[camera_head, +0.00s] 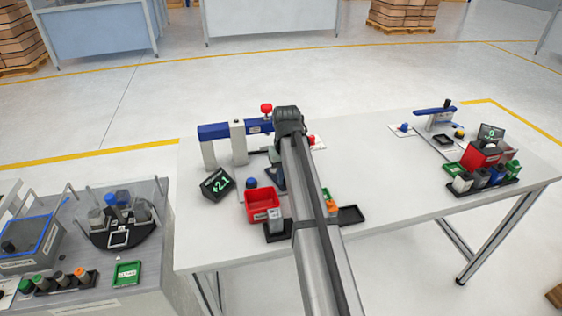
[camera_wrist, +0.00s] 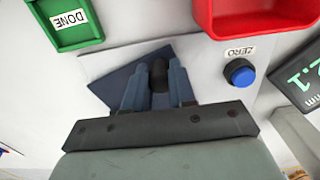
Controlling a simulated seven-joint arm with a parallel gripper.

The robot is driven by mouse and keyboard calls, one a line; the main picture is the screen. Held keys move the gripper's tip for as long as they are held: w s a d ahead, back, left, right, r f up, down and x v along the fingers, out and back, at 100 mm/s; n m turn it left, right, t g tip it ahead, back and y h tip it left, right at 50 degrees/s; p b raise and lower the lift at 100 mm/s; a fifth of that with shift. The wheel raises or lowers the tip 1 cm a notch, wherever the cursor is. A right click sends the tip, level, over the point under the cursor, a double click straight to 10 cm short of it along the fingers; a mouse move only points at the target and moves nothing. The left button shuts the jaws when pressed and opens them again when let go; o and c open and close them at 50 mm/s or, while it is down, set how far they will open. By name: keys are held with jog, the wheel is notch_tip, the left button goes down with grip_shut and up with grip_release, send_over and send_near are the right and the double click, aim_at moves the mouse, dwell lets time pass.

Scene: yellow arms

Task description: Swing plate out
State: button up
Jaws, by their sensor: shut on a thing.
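A flat dark blue plate (camera_wrist: 112,88) lies low over the light base in the wrist view. A black knob (camera_wrist: 158,72) stands up from it. My gripper (camera_wrist: 157,80) has its two blue-grey fingers on either side of the knob, shut on it. My arm hides the fingers and the knob there.
A blue button (camera_wrist: 240,72) marked ZERO and a red bin (camera_wrist: 258,14) are close by. A green DONE tray (camera_wrist: 70,22) is at upper left. A display (camera_head: 216,184) reading +2.1 stands left of the bin. The table's middle right is clear.

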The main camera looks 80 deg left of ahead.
jog(key=shift+s, duration=1)
jog(key=shift+o, duration=0.2)
jog(key=shift+s+d, duration=0.1)
jog(key=shift+s, duration=0.2)
jog(key=shift+o, duration=0.4)
jog(key=o, duration=0.4)
jog(key=shift+s, duration=0.1)
jog(key=shift+o, duration=0.3)
jog(key=shift+r, duration=0.1)
